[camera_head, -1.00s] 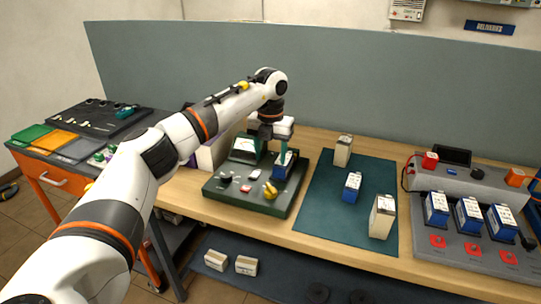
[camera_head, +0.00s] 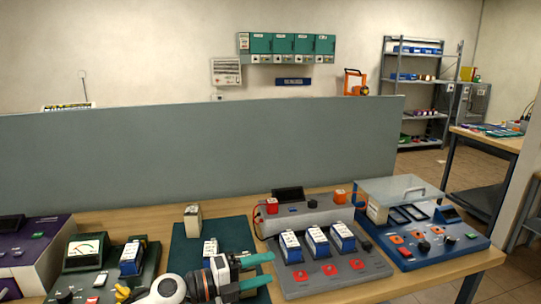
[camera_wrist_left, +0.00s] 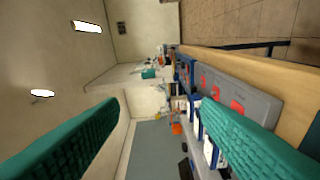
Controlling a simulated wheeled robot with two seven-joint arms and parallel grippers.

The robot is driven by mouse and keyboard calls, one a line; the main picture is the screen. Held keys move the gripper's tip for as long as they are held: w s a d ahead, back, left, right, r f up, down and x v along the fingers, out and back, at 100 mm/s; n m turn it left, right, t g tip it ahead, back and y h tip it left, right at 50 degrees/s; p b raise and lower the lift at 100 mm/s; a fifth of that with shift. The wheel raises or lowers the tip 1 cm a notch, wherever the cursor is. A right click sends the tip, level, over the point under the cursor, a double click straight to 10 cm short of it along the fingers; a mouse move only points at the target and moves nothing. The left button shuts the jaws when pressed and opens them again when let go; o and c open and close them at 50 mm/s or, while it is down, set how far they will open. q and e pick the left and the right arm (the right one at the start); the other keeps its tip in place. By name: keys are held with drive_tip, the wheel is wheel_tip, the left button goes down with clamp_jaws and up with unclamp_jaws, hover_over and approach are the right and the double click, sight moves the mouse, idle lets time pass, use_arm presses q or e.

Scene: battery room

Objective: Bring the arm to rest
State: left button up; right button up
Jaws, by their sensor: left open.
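My left arm (camera_head: 168,289) comes in low at the bottom of the head view. My left gripper (camera_head: 270,268) has green fingers, points to the right and is open and empty. It is in front of the grey charging station (camera_head: 330,285) and over the right part of the dark green mat (camera_head: 240,232). In the left wrist view the two fingers (camera_wrist_left: 160,103) stand wide apart with nothing between them. The wrist view is turned sideways. My right gripper is not in view.
Several blue batteries (camera_head: 317,241) stand in the charging station. A blue battery (camera_head: 211,249) and a beige one (camera_head: 193,220) stand on the mat. A green tester (camera_head: 84,285) holds a blue battery at left. A blue device (camera_head: 437,257) with a clear lid is at right. A grey partition (camera_head: 200,150) stands behind.

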use_arm(q)
drive_tip(key=s+a+f+n+t+y, duration=0.45)
drive_tip(key=a+n+y, duration=0.3)
drive_tip(key=n, duration=0.55)
drive_tip(key=s+a+f+n+t+y, duration=0.45)
drive_tip(key=a+f+n+y, duration=0.35)
drive_tip(key=n, duration=0.6)
drive_tip(key=s+a+f+n+g, duration=0.1)
drive_tip(key=s+f+g, duration=0.25)
drive_tip(key=s, duration=0.45)
drive_tip(key=s+a+f+n+g, duration=0.1)
drive_tip(key=s+f+g, duration=0.1)
drive_tip(key=s+g, duration=0.45)
drive_tip(key=s+a+f+n+g, duration=0.1)
drive_tip(key=s+f+n+g, duration=0.15)
drive_tip(key=s, duration=0.65)
wheel_tip(320, 180, down, 26)
drive_tip(key=s+m+g, duration=0.1)
drive_tip(key=s+a+f+g, duration=0.1)
drive_tip(key=s+a+f, duration=0.1)
drive_tip(key=s+f, duration=1.4)
drive_tip(key=shift+s+a+f+y, duration=0.2)
drive_tip(key=shift+s+a+y, duration=0.1)
drive_tip(key=shift+a+y, duration=0.05)
